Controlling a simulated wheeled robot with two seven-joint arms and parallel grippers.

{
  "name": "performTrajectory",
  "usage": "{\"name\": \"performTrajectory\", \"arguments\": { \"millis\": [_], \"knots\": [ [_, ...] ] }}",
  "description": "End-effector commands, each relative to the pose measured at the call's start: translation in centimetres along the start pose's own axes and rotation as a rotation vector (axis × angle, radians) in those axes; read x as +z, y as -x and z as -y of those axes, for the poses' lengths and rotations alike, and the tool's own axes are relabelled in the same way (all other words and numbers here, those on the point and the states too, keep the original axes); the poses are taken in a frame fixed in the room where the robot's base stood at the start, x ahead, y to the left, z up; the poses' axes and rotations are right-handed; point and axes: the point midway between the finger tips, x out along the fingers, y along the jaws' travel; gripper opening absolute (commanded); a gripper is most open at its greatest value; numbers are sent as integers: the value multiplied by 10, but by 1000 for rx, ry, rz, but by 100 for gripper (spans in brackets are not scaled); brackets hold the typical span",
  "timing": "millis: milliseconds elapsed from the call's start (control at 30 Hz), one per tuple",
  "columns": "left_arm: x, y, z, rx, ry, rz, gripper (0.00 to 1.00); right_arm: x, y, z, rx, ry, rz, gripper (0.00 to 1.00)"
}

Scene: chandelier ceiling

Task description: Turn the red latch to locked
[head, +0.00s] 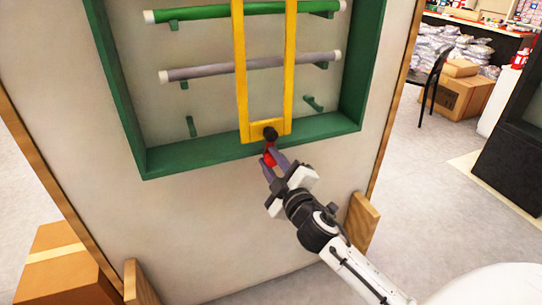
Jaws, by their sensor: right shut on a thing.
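The red latch (269,159) sits at the bottom edge of a green frame, just below the foot of a yellow bar frame (241,90). A dark round knob (270,134) shows right above the red part. My right gripper (271,162) reaches up from the lower right and is shut on the red latch. Its fingers cover much of the latch, so its exact angle is hard to tell. My left gripper is not in view.
The green frame (133,128) is mounted on a pale upright panel (210,220) and holds a green rod (200,12) and a grey rod (215,70) on pegs. A cardboard box (62,270) stands at lower left. Boxes, a chair and shelves stand at the upper right.

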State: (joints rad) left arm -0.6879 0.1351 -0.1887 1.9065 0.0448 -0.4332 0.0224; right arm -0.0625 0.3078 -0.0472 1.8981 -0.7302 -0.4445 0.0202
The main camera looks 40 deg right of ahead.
Motion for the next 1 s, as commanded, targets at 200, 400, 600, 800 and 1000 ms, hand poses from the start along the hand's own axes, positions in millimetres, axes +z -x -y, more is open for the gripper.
{"name": "performTrajectory", "arguments": {
  "millis": [200, 400, 600, 800, 1000],
  "knots": [
    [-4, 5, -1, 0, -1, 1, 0, -1, 0, 0, -1, 125, -1, 2],
    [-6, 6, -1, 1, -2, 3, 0, -1, 0, 0, 0, 191, -2, 2],
    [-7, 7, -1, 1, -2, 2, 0, -1, 0, 0, 0, 216, -2, 2],
    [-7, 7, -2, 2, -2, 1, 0, 0, 0, 0, 0, 220, -2, 2],
    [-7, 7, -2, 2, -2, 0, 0, 0, 0, 0, 0, 220, -2, 30]
  ]
}}
